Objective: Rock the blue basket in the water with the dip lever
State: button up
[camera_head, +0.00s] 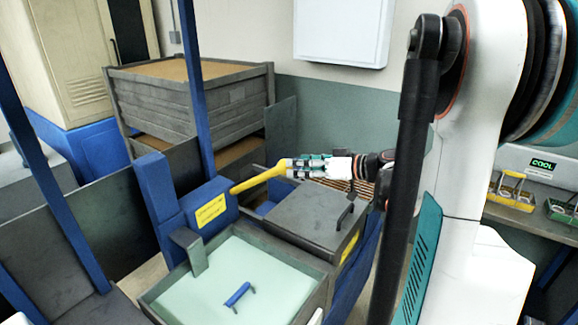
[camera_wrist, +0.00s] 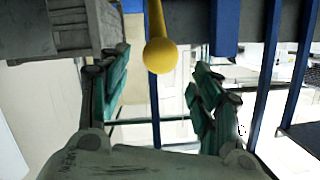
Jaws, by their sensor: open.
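The dip lever (camera_head: 258,180) is a yellow rod that rises to the right from a blue post with a yellow label (camera_head: 211,211). Its round yellow knob (camera_wrist: 160,56) shows in the wrist view between the fingertips of my gripper (camera_wrist: 161,66). The fingers are spread, with gaps on both sides of the knob. In the head view my gripper (camera_head: 292,166) is at the lever's upper end. A blue handle (camera_head: 238,294) shows in the pale green water (camera_head: 195,298) of the front tank. Any basket body below it is hidden.
A grey lidded box (camera_head: 305,215) with a black handle (camera_head: 347,213) stands just below my gripper. A blue upright (camera_head: 197,90) rises behind the lever post. Stacked grey crates (camera_head: 190,105) stand at the back left. A shelf with small trays (camera_head: 513,192) is at the right.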

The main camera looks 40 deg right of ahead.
jog(key=v, duration=0.5)
jog(key=shift+s+d+r, duration=0.1)
jog(key=shift+s+r, duration=0.05)
jog(key=shift+s, duration=0.2)
